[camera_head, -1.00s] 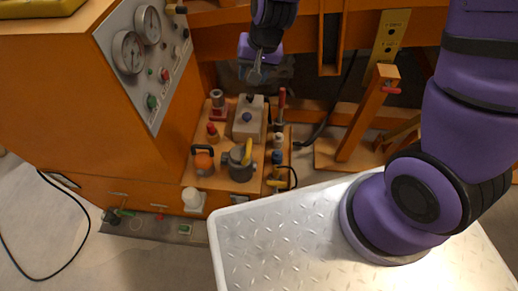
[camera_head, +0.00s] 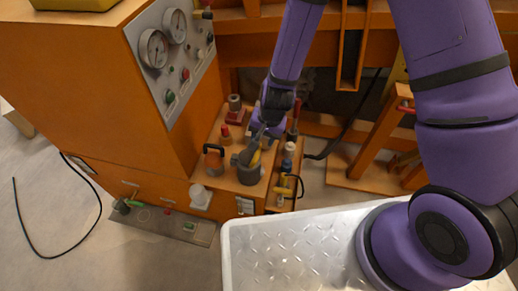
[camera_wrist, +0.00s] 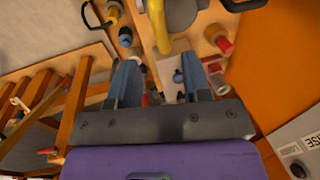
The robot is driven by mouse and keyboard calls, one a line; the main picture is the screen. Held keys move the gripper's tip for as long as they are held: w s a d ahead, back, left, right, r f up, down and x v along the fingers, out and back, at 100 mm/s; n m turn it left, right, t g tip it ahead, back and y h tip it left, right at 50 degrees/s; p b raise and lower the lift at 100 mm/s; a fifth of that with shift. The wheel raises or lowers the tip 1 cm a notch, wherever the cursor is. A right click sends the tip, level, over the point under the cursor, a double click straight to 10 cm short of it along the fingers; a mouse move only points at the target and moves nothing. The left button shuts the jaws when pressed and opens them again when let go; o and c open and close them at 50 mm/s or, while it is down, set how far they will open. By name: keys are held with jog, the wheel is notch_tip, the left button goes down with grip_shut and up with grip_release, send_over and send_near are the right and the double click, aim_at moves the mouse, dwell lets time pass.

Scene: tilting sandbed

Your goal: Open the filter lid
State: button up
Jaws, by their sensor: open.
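The filter is a dark grey round pot (camera_head: 250,173) on the orange shelf beside the control cabinet. A yellow handle lies across its grey lid, and handle (camera_wrist: 160,28) and lid (camera_wrist: 182,14) both show at the top of the wrist view. The lid appears closed. My gripper (camera_head: 262,137) is just above and behind the pot, partly covering the lid and handle in the head view. In the wrist view my gripper's two blue-grey fingers (camera_wrist: 158,74) are apart, with nothing held between them. The handle is beyond the fingertips; whether they touch is unclear.
A pale grey box (camera_wrist: 172,72) with a blue knob is behind the fingers. The gauge cabinet (camera_head: 150,110) rises at left; small valves (camera_head: 287,165) crowd the right.

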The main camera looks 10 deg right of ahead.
aim_at(258, 151)
jog(key=shift+w+a+f, duration=0.1)
jog(key=shift+a+f, duration=0.1)
jog(key=shift+f, duration=1)
jog(key=shift+w+a+f, duration=0.1)
jog(key=shift+a+f, duration=0.15)
jog(key=shift+f, duration=0.9)
jog(key=shift+w+a+f, duration=0.1)
jog(key=shift+a+f, duration=0.1)
jog(key=shift+f, duration=1)
grip_shut()
